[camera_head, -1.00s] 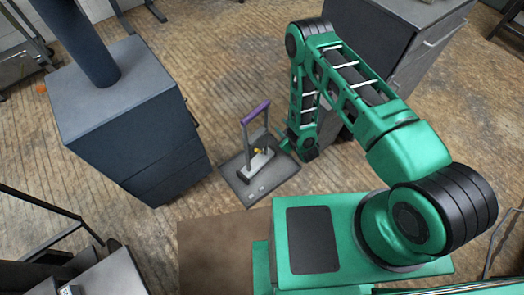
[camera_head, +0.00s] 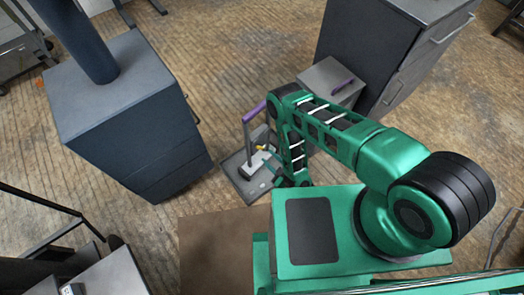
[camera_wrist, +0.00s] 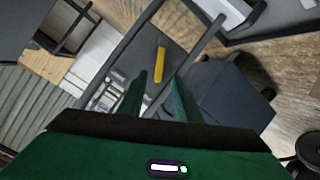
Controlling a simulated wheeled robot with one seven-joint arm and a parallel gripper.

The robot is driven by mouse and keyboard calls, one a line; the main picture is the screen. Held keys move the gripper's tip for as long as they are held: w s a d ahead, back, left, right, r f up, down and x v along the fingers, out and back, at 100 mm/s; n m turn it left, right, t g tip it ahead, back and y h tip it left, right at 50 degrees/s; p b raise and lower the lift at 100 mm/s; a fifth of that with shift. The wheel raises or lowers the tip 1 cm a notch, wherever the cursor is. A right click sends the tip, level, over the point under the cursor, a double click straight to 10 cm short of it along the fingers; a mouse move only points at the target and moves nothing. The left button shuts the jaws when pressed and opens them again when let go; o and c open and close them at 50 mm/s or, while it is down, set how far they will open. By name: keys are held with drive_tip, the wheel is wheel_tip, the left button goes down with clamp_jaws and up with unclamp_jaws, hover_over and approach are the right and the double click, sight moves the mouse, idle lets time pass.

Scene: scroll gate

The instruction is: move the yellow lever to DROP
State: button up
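The yellow lever (camera_head: 261,148) is a small bar on the grey gate stand (camera_head: 247,172), which has upright posts and a purple top bar (camera_head: 254,112). In the wrist view the yellow lever (camera_wrist: 160,65) appears just beyond my fingertips, roughly in line with the gap between them. My gripper (camera_wrist: 159,76) has two green fingers apart with nothing between them. The fingers do not appear to touch the lever. In the head view my arm covers the right side of the stand. No DROP marking is readable.
A dark blue cabinet (camera_head: 130,120) stands left of the stand. A grey box (camera_head: 328,72) with a purple bar (camera_head: 342,86) on it sits behind my arm, beside a dark grey cabinet (camera_head: 365,45). The wooden floor (camera_head: 230,60) behind the stand is clear.

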sight(260, 148)
drive_tip(key=x, duration=0.6)
drive_tip(key=shift+w+a+f, duration=0.15)
drive_tip(key=shift+w, duration=0.15)
drive_tip(key=shift+c, duration=0.7)
clamp_jaws()
